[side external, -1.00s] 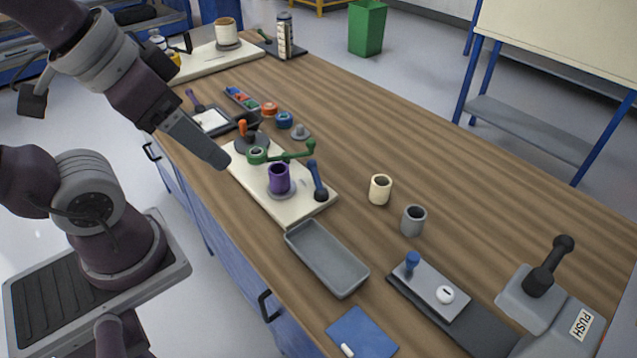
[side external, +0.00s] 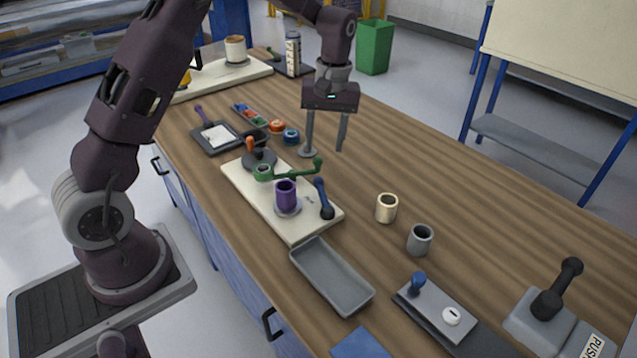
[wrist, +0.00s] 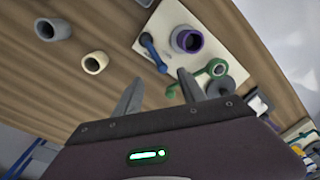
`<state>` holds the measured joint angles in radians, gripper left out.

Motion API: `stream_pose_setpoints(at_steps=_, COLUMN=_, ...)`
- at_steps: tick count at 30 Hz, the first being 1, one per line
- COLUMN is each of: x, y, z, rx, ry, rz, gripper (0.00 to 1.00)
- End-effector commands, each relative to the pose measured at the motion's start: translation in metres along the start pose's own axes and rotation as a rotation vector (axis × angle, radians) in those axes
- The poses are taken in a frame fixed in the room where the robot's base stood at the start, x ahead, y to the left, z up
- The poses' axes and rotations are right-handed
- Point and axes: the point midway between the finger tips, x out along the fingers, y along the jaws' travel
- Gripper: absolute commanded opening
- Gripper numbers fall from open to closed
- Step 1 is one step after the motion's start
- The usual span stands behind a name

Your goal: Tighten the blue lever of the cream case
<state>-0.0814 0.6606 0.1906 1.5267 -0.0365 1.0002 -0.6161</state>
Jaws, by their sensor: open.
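The cream case (side external: 236,182) is a flat cream base on the wooden table. Its blue lever (side external: 324,199) stands at its right side, slanting, with a dark lower end. In the wrist view the blue lever (wrist: 151,48) lies beyond my fingertips. A purple cup (side external: 286,194), a green crank (side external: 296,171) and an orange-tipped lever (side external: 251,147) are also on the case. My gripper (side external: 324,150) is open and empty, pointing down behind the green crank, apart from the blue lever. The wrist view shows its spread fingers (wrist: 160,79) with nothing between them.
A cream cup (side external: 386,209) and a grey cup (side external: 420,239) stand right of the case. A grey tray (side external: 331,276) lies in front. A plate with a blue knob (side external: 418,281) sits farther right. The table behind the cups is clear.

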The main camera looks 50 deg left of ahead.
Motion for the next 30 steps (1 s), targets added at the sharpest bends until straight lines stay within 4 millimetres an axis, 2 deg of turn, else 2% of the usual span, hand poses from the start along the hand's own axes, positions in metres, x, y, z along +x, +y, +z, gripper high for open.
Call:
stream_pose_setpoints(at_steps=1, x=0.028, y=0.003, z=-0.011, rx=-0.039, ry=-0.018, rz=-0.037, gripper=0.48)
stream_pose_setpoints(at_steps=4, x=0.066, y=0.005, z=-0.024, rx=-0.099, ry=-0.034, rz=-0.085, gripper=0.48)
stream_pose_setpoints(at_steps=8, x=0.087, y=0.005, z=-0.029, rx=-0.126, ry=-0.040, rz=-0.106, gripper=0.48)
stream_pose_setpoints(at_steps=15, x=0.132, y=0.000, z=-0.026, rx=-0.124, ry=-0.043, rz=-0.106, gripper=0.48)
stream_pose_setpoints(at_steps=21, x=0.151, y=-0.001, z=-0.026, rx=-0.123, ry=-0.040, rz=-0.104, gripper=0.48)
stream_pose_setpoints(at_steps=27, x=0.151, y=-0.001, z=-0.026, rx=-0.122, ry=-0.039, rz=-0.104, gripper=0.48)
stream_pose_setpoints(at_steps=28, x=0.151, y=-0.001, z=-0.026, rx=-0.122, ry=-0.039, rz=-0.104, gripper=0.46)
stream_pose_setpoints(at_steps=30, x=0.151, y=-0.001, z=-0.026, rx=-0.122, ry=-0.039, rz=-0.104, gripper=0.32)
